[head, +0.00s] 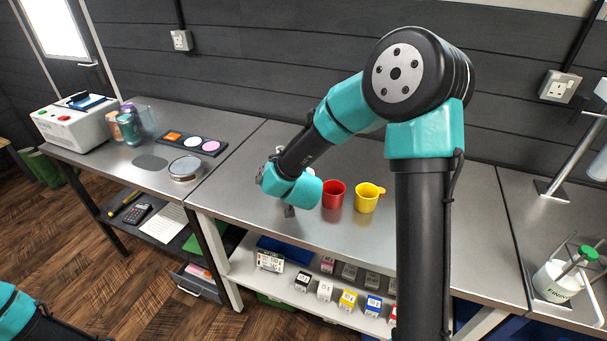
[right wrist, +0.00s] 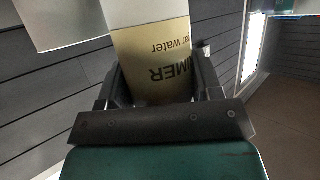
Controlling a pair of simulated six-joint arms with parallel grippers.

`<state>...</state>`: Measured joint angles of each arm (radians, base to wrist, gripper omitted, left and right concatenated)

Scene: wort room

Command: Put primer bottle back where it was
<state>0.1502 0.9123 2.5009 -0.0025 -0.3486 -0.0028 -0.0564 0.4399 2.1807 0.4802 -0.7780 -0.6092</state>
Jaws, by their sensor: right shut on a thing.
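My right gripper (right wrist: 160,88) is shut on the primer bottle (right wrist: 150,45), with one finger on each side of it. The bottle is pale, with dark lettering that reads "PRIMER" and "water". In the head view my right arm reaches over the middle bench, and its wrist hides most of the gripper and the bottle. I cannot tell there how high the bottle is above the bench. My left arm shows only as a teal part at the lower left corner of the head view; its gripper is outside the picture.
A red cup (head: 334,194) and a yellow cup (head: 368,197) stand right of my wrist. The left bench holds a round dish (head: 185,168), a tray with coloured discs (head: 194,145), cans (head: 130,127) and a white machine (head: 75,124). Small boxes (head: 348,300) line the shelf below.

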